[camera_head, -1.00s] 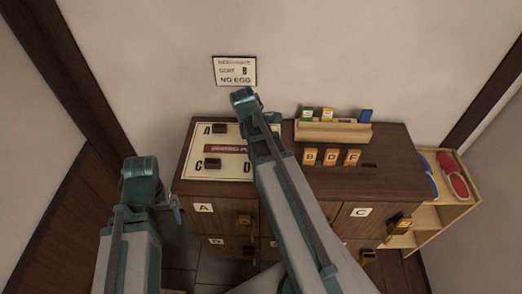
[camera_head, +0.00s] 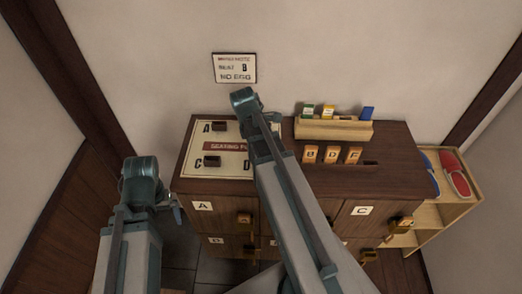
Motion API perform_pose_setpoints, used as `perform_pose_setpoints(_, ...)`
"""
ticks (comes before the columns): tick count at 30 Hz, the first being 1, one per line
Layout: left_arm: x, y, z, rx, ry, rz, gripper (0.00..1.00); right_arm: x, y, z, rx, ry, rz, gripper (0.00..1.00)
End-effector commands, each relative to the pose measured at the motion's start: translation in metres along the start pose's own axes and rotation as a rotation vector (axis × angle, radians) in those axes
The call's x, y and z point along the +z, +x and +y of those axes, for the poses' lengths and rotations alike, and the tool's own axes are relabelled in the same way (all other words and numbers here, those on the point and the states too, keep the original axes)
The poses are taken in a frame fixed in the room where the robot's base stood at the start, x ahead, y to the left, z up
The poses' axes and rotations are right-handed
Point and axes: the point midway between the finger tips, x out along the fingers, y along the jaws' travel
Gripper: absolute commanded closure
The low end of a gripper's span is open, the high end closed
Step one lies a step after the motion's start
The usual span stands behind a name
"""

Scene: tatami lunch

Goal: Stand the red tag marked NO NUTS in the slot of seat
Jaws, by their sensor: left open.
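I see no red tag marked NO NUTS in this view. The white seating board (camera_head: 228,173) lies on the cabinet's left side, with the letters A, C and D showing. A dark slot block (camera_head: 219,126) is beside A and another dark slot block (camera_head: 212,161) is beside C. My right arm covers the board's right part, so a seat B there is hidden. My left gripper (camera_head: 176,212) is low at the left, in front of the cabinet and apart from the board. It is open and only partly shows. My right gripper cannot be made out behind its arm.
A wooden rack (camera_head: 333,130) holds a green tag (camera_head: 307,110), a yellow one (camera_head: 328,112) and a blue one (camera_head: 367,113). Orange tags B, D and F (camera_head: 331,155) stand before it. A slipper shelf (camera_head: 430,222) stands right.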

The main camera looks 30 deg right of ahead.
Motion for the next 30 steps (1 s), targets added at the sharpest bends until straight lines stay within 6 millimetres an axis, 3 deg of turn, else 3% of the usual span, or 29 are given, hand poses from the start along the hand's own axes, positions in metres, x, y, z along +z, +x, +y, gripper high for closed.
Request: perform_pose_setpoints(30,-0.0005,0.0082,0.0008,0.0,0.0,0.0,0.0,-0.0018,0.0081,0.0,0.0,0.0,0.0,1.0)
